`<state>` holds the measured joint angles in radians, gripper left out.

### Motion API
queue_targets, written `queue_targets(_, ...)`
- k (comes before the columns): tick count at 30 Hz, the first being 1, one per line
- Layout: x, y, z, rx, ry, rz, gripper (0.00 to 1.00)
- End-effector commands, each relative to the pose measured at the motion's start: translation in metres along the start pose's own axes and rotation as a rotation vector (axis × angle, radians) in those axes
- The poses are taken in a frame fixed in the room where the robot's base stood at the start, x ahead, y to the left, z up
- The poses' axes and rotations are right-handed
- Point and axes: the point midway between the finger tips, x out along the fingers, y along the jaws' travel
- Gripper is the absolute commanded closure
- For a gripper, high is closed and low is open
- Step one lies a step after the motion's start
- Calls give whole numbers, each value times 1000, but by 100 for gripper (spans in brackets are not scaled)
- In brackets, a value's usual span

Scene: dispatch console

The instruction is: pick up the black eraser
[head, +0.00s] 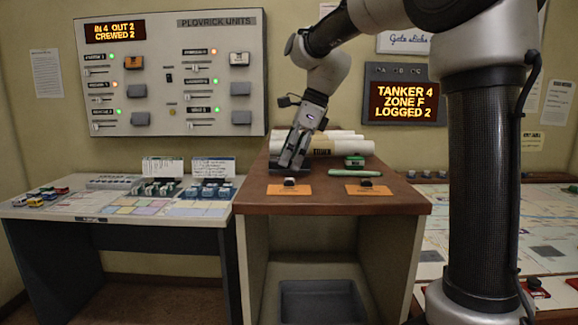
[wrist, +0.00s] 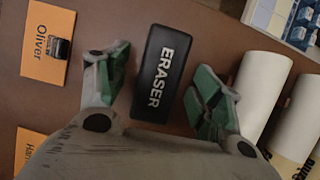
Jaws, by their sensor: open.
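The black eraser (wrist: 160,75) lies on the brown desk top, with white lettering "ERASER" on its upper face. In the wrist view it sits between the two green-padded fingers of my gripper (wrist: 163,92), with a gap on each side. In the head view my gripper (head: 291,160) reaches down to the back left of the desk top. The eraser (head: 288,167) shows there only as a dark strip under and beside the fingers. My gripper is open and empty.
White paper rolls (wrist: 262,98) lie close on the right in the wrist view. An orange card (wrist: 48,42) marked "Oliver" with a small dark item lies left. In the head view a green marker (head: 354,174) and a green-and-black item (head: 354,161) lie right on the desk (head: 330,202).

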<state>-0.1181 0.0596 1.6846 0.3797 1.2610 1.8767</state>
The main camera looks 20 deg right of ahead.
Motion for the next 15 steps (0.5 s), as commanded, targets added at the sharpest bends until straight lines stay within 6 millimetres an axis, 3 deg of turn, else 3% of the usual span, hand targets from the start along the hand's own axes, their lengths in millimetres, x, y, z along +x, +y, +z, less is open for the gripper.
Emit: queue_targets(15, 3, 0, -1, 0, 0, -1, 34)
